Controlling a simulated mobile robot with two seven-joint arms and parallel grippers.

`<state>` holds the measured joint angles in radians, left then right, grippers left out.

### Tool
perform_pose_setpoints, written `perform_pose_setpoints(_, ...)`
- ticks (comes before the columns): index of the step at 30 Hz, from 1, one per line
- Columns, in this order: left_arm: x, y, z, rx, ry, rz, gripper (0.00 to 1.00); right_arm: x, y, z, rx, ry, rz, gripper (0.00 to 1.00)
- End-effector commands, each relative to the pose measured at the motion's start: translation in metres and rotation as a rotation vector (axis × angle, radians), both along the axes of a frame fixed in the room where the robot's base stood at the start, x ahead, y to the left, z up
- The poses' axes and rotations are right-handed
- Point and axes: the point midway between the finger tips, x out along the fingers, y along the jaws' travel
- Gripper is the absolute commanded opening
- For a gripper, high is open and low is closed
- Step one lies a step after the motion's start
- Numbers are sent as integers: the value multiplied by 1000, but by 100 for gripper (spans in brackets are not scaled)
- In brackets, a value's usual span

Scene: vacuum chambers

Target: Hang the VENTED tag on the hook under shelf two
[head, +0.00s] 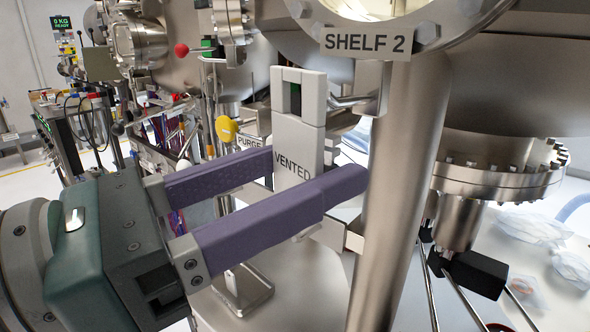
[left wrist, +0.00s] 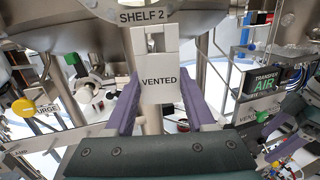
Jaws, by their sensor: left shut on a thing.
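The white VENTED tag (head: 295,150) stands upright with its lettering facing me and a rectangular opening at its top. It also shows in the left wrist view (left wrist: 158,82). My left gripper (head: 318,170) is shut on the tag's lower part, with one purple finger on each side. The hook (head: 352,100) is a metal rod below the SHELF 2 sign (head: 365,42). Its end lies close to the right side of the tag's opening in the head view. I cannot tell whether it passes through the opening.
A thick steel post (head: 405,190) stands just right of the tag. A yellow knob (head: 226,128) and PURGE label (head: 250,142) are close on the left. A bolted flange (head: 495,165) is at the right. The TRANSFER AIR sign (left wrist: 267,80) shows in the left wrist view.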

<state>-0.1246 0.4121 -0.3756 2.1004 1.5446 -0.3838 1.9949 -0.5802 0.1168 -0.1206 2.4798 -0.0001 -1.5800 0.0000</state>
Motion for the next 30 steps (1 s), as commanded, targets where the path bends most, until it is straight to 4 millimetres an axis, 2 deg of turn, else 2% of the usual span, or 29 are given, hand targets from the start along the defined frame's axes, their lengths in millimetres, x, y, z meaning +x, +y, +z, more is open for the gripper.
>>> perform_pose_setpoints(18,33,-24,-2,-1,-1,0,15,0,0,0,-1,0,0,85)
perform_pose_setpoints(30,43,-32,-12,-1,-1,-1,15,0,-2,-7,-6,-1,2,85)
